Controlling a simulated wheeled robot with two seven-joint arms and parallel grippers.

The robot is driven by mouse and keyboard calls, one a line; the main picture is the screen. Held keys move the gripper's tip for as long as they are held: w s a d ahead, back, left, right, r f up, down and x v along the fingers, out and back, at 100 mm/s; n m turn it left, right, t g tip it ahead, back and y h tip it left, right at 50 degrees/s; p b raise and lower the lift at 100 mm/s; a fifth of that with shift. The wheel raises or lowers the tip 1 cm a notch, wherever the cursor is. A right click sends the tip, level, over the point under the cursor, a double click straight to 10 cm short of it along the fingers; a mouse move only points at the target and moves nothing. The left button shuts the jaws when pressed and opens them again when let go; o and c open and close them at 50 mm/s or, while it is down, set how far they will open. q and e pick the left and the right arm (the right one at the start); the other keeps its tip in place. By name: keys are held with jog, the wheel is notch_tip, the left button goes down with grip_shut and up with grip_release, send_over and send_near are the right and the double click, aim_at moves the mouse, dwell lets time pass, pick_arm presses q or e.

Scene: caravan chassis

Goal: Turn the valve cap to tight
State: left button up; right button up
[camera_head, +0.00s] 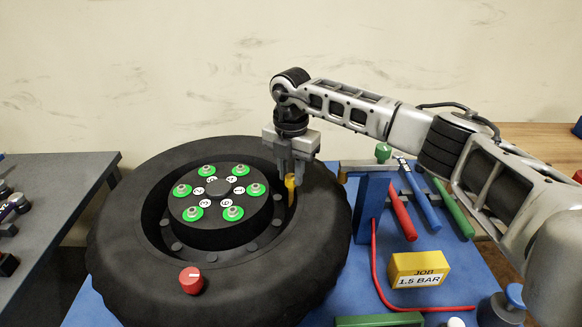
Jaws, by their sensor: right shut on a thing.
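A black wheel (120,225) lies flat on the blue bench, with several green-ringed studs and number tags on its hub (215,225). My right gripper (291,174) points down at the right inner edge of the wheel, shut on a small upright yellow piece (291,190). The fingers hide the top of this piece. A red cap (191,281) with a white mark sits on the near side of the tyre, apart from the gripper. I cannot tell for certain which of the two is the valve cap. My left gripper is out of view.
A red hose (378,270) curves beside the tyre. A grey table (60,215) stands left.

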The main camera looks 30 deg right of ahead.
aim_at(291, 177)
jog(key=shift+r+m, duration=0.1)
jog(key=shift+m, duration=0.8)
jog(key=shift+m+p, duration=0.35)
jog(key=shift+m, duration=0.05)
jog(key=o, duration=1)
notch_tip(291, 177, up, 16)
jog(key=shift+f+b, duration=0.1)
jog(key=shift+b, duration=0.9)
